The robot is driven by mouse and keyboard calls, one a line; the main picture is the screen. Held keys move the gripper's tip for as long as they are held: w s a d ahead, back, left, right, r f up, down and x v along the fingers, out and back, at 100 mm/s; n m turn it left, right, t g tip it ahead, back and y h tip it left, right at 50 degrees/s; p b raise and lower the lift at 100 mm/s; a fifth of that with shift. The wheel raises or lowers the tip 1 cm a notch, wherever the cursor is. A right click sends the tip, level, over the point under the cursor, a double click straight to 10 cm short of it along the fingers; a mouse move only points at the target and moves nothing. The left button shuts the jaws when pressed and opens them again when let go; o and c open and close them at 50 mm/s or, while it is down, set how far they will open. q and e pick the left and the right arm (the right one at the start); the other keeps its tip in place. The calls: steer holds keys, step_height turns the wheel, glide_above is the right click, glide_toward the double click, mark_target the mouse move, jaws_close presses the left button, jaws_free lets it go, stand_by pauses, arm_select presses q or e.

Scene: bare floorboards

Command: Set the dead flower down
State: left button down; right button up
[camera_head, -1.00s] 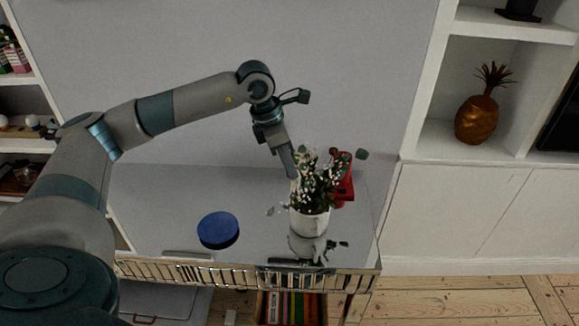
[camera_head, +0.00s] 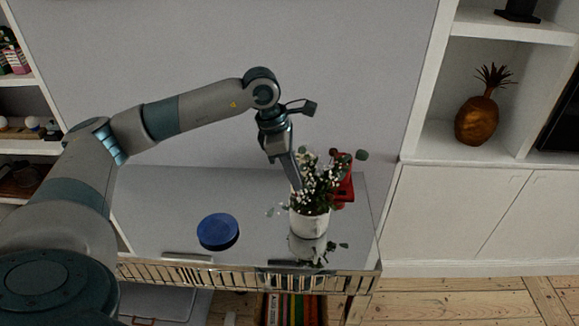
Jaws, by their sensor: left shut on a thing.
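A white pot (camera_head: 309,222) with a leafy plant and small white flowers (camera_head: 318,184) stands on a glossy tabletop (camera_head: 165,215). My left gripper (camera_head: 296,183) reaches down from above at the plant's left side. Its fingers are shut on a stem, and the tips are partly lost among the leaves. I cannot make out which stem is the dead flower. My right gripper is not in the view.
A blue round object (camera_head: 218,231) lies left of the pot. A red object (camera_head: 343,188) stands close behind the plant. The tabletop's left part is clear. A metal railing (camera_head: 220,277) runs along its front edge. A shelf with a golden pineapple (camera_head: 477,118) is at right.

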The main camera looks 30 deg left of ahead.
arm_select(q)
steer(key=s+d+f+m+g+y+b, duration=0.1)
steer(key=s+d+f+m+g+b, duration=0.1)
steer(key=s+d+f+m, duration=0.2)
steer(key=s+d+f+m+g+y+b, duration=0.1)
steer(key=s+d+f+m+g+b, duration=0.2)
steer(key=m, duration=1.7)
steer(key=s+d+f, duration=0.1)
steer(key=s+d, duration=0.3)
steer(key=d, duration=0.2)
steer(key=shift+s+d+f+m+y+b, duration=0.25)
steer(key=shift+d+f+m+y+b, duration=0.05)
steer(key=shift+d+y, duration=0.1)
steer(key=shift+a, duration=0.1)
